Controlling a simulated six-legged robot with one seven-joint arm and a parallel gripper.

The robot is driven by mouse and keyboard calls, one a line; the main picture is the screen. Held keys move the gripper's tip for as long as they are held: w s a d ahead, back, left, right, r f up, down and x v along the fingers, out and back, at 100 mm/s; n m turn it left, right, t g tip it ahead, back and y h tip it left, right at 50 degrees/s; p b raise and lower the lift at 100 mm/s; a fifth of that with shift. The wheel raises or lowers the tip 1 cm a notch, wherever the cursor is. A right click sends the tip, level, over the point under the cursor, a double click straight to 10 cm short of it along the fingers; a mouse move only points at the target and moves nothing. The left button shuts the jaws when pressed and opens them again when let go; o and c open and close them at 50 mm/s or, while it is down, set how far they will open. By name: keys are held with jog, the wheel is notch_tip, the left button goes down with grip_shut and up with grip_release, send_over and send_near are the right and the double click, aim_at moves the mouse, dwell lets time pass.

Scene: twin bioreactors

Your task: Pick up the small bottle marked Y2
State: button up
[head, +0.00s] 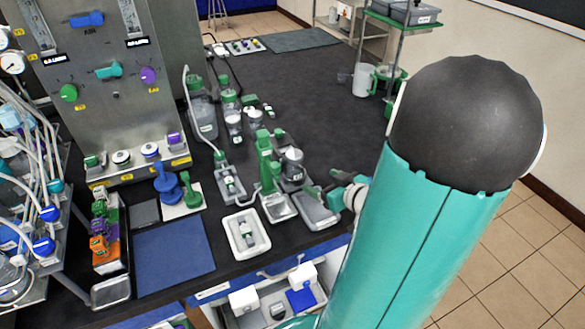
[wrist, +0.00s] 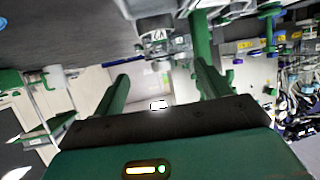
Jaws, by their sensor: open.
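I cannot read a Y2 mark on any bottle in the head view.
A white tray (head: 233,248) holding a small item lies at the bench front. A grey tray (head: 318,212) lies close below my gripper. Larger green-capped bottles (head: 202,112) stand behind. A blue mat (head: 172,262) is bare. The far bench is mostly clear.

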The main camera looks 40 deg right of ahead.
aim_at(300, 169)
jog(key=x, duration=0.8)
jog(key=shift+d, duration=0.2)
jog(key=x, duration=0.5)
jog(key=shift+w, duration=0.35)
jog(key=shift+r, duration=0.1)
jog(key=shift+c, duration=0.3)
jog(key=c, duration=1.1)
